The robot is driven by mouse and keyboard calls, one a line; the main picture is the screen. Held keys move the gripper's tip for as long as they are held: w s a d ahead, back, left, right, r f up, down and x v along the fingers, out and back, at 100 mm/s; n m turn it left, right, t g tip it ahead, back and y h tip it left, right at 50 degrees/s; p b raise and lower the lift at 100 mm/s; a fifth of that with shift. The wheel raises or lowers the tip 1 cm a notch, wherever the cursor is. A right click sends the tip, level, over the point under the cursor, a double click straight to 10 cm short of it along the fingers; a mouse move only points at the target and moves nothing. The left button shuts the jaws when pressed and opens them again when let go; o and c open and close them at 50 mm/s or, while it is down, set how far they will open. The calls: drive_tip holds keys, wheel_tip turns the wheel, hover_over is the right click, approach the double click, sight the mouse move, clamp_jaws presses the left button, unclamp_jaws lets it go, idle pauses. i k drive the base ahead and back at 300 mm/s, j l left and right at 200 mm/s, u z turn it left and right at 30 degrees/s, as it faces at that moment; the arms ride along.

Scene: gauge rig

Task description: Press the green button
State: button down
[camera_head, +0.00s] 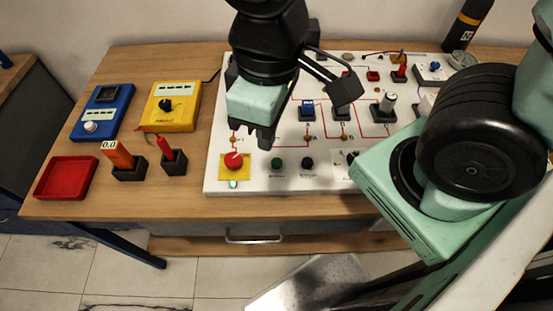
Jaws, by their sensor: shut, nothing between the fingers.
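The small dark green button (277,162) sits near the front edge of the white panel (220,120). A black button (307,162) is just right of it, and a red button (233,161) on a yellow plate is to its left. My gripper (264,138) comes down from the top of the picture, fingers pointing down and shut with nothing between them. In the picture its fingertips are just above and slightly left of the green button. I cannot tell how high they are over the panel. My gripper and arm hide part of the panel.
On the wooden table at left are a blue box (101,112), a yellow box (172,107), a red tray (66,178), and orange and red tools in black holders. Several knobs and sockets stand on the panel's right half. A dark bottle (467,25) stands at back right.

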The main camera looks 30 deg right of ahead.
sight(275, 162)
drive_tip(key=k+j+z, duration=0.1)
drive_tip(key=j, duration=0.25)
drive_tip(key=k+j+z, duration=0.1)
drive_tip(key=j, duration=0.3)
drive_tip(key=k+j+z, duration=0.1)
drive_tip(key=j, duration=0.25)
drive_tip(key=k+j+z, duration=0.1)
drive_tip(key=k+j, duration=0.15)
drive_tip(key=k+j+z, duration=0.1)
drive_tip(key=j, duration=0.3)
drive_tip(key=k, duration=0.05)
